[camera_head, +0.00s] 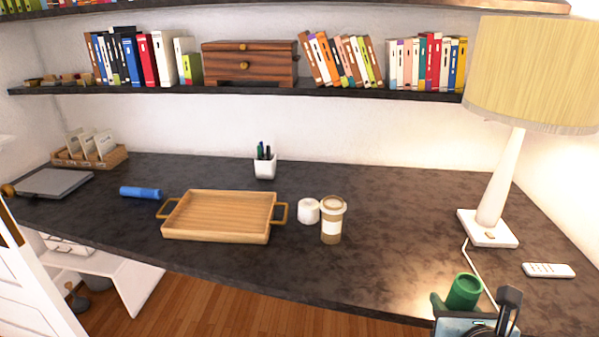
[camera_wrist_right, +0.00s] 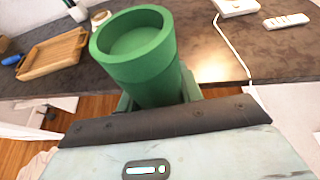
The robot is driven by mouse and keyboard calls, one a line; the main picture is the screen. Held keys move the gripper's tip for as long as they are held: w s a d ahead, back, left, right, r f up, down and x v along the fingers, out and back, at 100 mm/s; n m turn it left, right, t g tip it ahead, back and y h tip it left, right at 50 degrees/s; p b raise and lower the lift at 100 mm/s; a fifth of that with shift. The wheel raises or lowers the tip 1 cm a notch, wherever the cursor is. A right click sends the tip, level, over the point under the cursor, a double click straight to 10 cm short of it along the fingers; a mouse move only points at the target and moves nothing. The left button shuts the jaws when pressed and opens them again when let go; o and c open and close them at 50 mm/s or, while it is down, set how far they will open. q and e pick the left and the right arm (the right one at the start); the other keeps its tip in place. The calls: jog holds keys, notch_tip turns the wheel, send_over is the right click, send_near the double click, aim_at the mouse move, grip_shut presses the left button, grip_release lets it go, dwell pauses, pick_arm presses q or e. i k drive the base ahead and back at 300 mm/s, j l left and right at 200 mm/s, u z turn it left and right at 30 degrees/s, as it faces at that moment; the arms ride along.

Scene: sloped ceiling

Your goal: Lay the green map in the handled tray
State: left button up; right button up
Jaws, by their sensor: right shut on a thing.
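The green map (camera_head: 464,291) is rolled into a thick upright cylinder at the front right. My right gripper (camera_head: 462,303) is shut on it, near the desk's front edge. In the right wrist view the green map (camera_wrist_right: 140,60) stands between the fingers (camera_wrist_right: 158,98), its round end facing the camera. The handled tray (camera_head: 220,214) is a light wooden tray with a handle at each end. It lies empty on the dark desk, left of the middle, well apart from the map. The tray also shows at the upper left in the wrist view (camera_wrist_right: 52,55). My left gripper is not in view.
A white roll (camera_head: 308,211) and a lidded cup (camera_head: 332,222) stand just right of the tray. A blue roll (camera_head: 140,193) lies to its left, a pen holder (camera_head: 265,168) behind. A lamp (camera_head: 488,227) and remote (camera_head: 549,270) are at right. The desk between cup and lamp is clear.

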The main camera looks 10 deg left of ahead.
aim_at(218, 228)
jog(key=u, duration=1.65)
jog(key=i+l, duration=0.15)
jog(key=i, duration=0.25)
jog(key=i+l, duration=0.2)
jog(key=i, duration=0.2)
jog(key=i+l, duration=0.15)
jog(key=i, duration=0.25)
